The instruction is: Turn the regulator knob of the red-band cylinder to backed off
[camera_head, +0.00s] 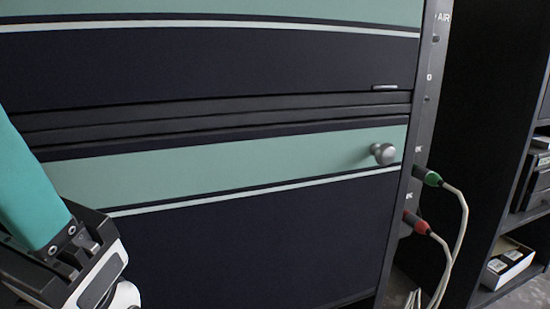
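No red-band cylinder and no regulator are in view. A round silver knob (383,153) sits on the light green band of the dark cabinet front (270,240), at the right. It looks like a cabinet knob, and I see no cylinder near it. A teal, black and white part of my own arm shows at the lower left, in front of the cabinet. No gripper fingertips show, so neither gripper can be seen.
A green plug (428,177) and a red plug (416,223) with pale cables stick out of the cabinet's right side strip. A dark shelf unit (490,130) stands at the right, with an open box (507,263) low in it.

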